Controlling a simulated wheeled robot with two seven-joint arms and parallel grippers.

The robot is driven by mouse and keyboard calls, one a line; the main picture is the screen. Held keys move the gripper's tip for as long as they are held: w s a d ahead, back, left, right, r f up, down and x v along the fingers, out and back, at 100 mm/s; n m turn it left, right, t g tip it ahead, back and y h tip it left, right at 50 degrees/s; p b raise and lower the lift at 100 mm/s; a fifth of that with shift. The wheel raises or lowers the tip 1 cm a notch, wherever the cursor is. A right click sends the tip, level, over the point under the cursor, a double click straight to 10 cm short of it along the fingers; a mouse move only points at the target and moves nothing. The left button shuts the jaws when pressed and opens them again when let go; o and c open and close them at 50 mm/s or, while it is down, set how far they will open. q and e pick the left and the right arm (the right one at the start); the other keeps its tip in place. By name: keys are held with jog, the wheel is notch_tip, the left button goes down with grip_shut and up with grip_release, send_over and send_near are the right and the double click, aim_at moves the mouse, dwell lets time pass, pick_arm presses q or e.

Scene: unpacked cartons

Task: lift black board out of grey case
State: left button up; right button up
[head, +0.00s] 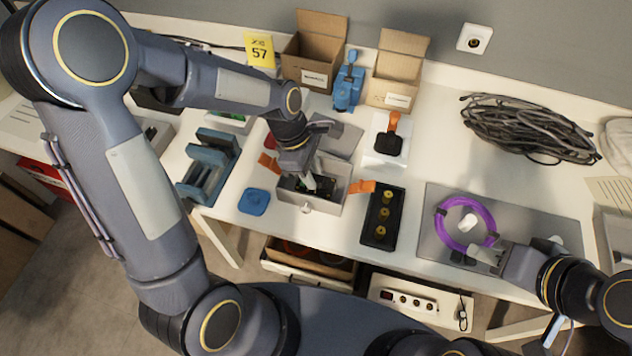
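The grey case (325,202) stands on the white table with its lid (338,137) tipped back and orange parts at its sides. A dark board (288,183) lies inside it, partly hidden by my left gripper. My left gripper (312,184) reaches down into the case from above, with its fingertips at or close to the board. I cannot tell whether they are closed on it. My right gripper (474,256) is at the lower edge of a purple ring, away from the case. Its finger opening is not clear.
The purple cable ring (441,228) lies on a grey mat (435,250). A black tray (371,232) with yellow pieces sits right of the case, a blue item (254,201) left of it. Open cartons (318,48) and a cable coil (525,127) stand behind.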

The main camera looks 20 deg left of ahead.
pick_arm(q)
jog(key=shift+d+f, duration=0.2)
jog(key=shift+f, duration=0.45)
grip_shut()
jog(key=shift+r, duration=0.1)
jog(key=shift+r, duration=0.55)
jog(key=r, duration=0.2)
jog(key=shift+s+r+p, duration=0.2)
jog(key=shift+r+p, duration=0.1)
jog(key=shift+r, duration=0.05)
jog(key=s+r, duration=0.4)
jog(key=r, duration=0.1)
jog(key=shift+s+r+p, duration=0.3)
jog(key=shift+s+p, duration=0.1)
jog(key=s+r, duration=0.3)
jog(key=s, duration=0.6)
jog(key=shift+a+r, duration=0.15)
jog(key=shift+r, duration=0.05)
jog(key=shift+w, duration=0.1)
